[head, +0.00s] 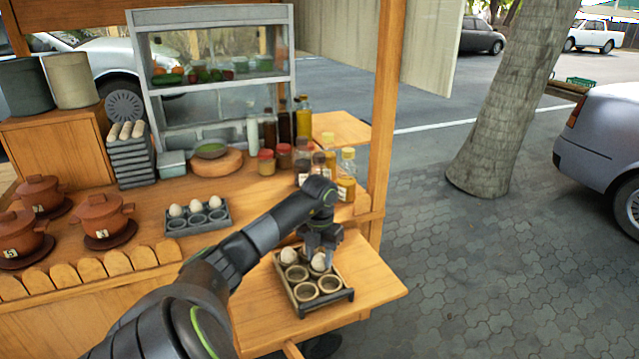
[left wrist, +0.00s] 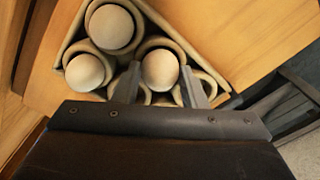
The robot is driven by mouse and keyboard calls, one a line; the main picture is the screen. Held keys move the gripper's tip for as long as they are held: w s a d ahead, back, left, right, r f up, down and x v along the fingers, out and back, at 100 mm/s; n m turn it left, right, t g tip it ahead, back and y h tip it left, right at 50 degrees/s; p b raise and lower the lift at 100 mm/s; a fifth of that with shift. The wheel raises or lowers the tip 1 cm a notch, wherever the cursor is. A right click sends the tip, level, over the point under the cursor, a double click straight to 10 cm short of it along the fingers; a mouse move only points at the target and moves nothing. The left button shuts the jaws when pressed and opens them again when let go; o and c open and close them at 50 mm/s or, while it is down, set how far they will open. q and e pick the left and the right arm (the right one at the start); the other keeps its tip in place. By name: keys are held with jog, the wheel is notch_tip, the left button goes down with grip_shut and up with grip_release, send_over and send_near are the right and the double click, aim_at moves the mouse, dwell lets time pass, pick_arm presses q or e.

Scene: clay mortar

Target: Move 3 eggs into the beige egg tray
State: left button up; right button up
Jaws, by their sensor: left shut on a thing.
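The beige egg tray (head: 318,299) sits on the wooden side shelf. One pale egg (head: 288,257) sits in its back left cup. A second egg (head: 318,262) is at the middle right cup, under my left gripper (head: 321,250). In the left wrist view the gripper (left wrist: 160,84) is shut on an egg (left wrist: 160,70), a finger on each side, at a tray cup; I cannot tell if it rests there. Two other eggs (left wrist: 110,27) sit in cups beside it. The gripper hides the back right cup in the head view. My right gripper is out of view.
A dark grey egg holder (head: 197,222) on the counter has three eggs in its back row and empty front cups. Bottles (head: 346,180) and a wooden post (head: 385,110) stand behind my arm. Lidded clay pots (head: 103,220) are at left. The shelf right of the tray is clear.

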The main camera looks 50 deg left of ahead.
aim_at(320, 254)
pick_arm(q)
jog(key=shift+f+b, duration=0.35)
jog(key=shift+f, duration=0.1)
dwell(0.3)
jog(key=o, duration=0.7)
notch_tip(320, 254, up, 10)
jog(key=shift+f+b, duration=0.25)
jog(key=shift+b, duration=0.3)
jog(key=shift+r+p, duration=3.1)
jog(key=shift+r, duration=0.9)
